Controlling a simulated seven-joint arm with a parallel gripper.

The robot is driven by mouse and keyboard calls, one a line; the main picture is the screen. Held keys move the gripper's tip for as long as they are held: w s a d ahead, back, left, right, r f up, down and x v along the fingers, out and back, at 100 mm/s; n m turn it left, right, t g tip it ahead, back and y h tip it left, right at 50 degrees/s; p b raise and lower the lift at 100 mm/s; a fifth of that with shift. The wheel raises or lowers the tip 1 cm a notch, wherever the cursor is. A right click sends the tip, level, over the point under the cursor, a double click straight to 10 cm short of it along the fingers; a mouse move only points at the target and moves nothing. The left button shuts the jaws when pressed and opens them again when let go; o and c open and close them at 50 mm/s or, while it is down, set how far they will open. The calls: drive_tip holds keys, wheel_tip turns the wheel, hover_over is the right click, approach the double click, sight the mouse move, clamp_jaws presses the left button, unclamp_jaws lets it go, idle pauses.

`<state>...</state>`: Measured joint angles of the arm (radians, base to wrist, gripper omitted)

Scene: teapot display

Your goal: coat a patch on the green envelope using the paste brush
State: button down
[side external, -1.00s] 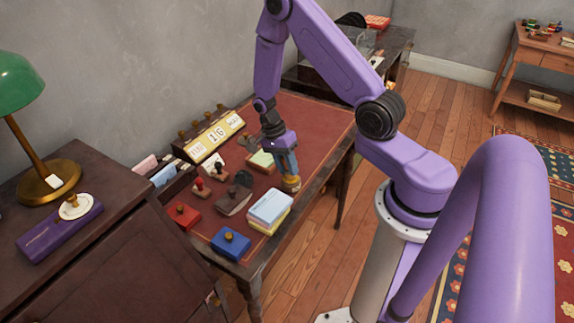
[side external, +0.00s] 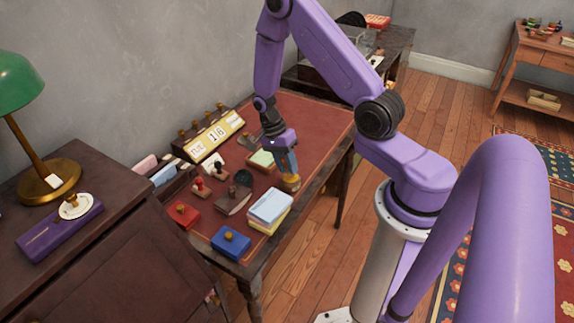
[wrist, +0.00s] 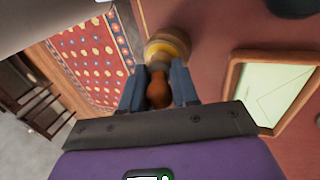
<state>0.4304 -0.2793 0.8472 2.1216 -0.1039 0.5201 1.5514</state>
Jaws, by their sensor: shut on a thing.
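My gripper (wrist: 159,88) is shut on the brown wooden handle of the paste brush (wrist: 158,92); its blue-grey fingers are on both sides of it. In the side view my gripper (side external: 289,163) points down near the desk's right edge. Below it stands a small brass-yellow pot (side external: 290,184), which also shows in the wrist view (wrist: 168,47). The brush's lower end is hidden at the pot. The pale green envelope (wrist: 272,92) lies in a wooden-rimmed tray (wrist: 236,75) to the right in the wrist view. In the side view the envelope (side external: 262,159) is left of my gripper.
A pale blue and yellow stack (side external: 270,206) lies nearer the camera. Red (side external: 182,215) and blue (side external: 231,242) boxes, several stamps and a calendar stand (side external: 214,135) are on the left. The red desk top (side external: 310,118) is clear toward the back.

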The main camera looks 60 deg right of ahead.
drive_tip(key=shift+r, duration=3.25)
